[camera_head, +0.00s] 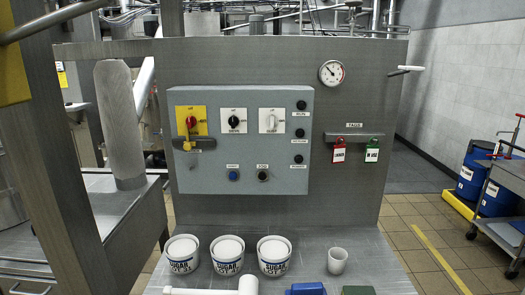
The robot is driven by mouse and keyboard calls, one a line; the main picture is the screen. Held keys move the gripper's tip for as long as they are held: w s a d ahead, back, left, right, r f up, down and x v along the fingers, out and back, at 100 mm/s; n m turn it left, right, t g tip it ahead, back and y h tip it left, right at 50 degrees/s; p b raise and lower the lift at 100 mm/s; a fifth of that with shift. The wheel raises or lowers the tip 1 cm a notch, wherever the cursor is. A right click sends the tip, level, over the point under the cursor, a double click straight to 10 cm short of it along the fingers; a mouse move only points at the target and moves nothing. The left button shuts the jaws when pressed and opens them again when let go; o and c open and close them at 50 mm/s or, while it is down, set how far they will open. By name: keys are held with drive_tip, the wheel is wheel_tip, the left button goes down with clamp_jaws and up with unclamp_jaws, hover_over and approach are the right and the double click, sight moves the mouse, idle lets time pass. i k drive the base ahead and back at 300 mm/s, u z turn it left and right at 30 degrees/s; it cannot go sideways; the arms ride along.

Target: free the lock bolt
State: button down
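A grey control panel (240,150) is on an upright metal board. At its upper left is a red rotary switch (191,122) on a yellow plate. Just below it, a yellow piece (187,142) sits at a dark block (204,144) and reaches up to the plate's lower edge. It may be the lock bolt; its exact shape and seating are too small to tell. To the right are a black rotary switch (233,122) and a pale-handled one (271,122), both on white plates. My gripper is not in view.
Three white sugar tubs (182,265) and a pale cup (337,261) stand on the front shelf. A white hammer-shaped object (248,286) and blue (306,289) and green (361,290) items lie at its edge. Red (339,152) and green (372,152) tags hang on the right.

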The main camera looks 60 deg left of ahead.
sight(188, 146)
drive_tip(key=z, duration=0.15)
drive_tip(key=k, duration=0.75)
drive_tip(key=u, duration=1.2)
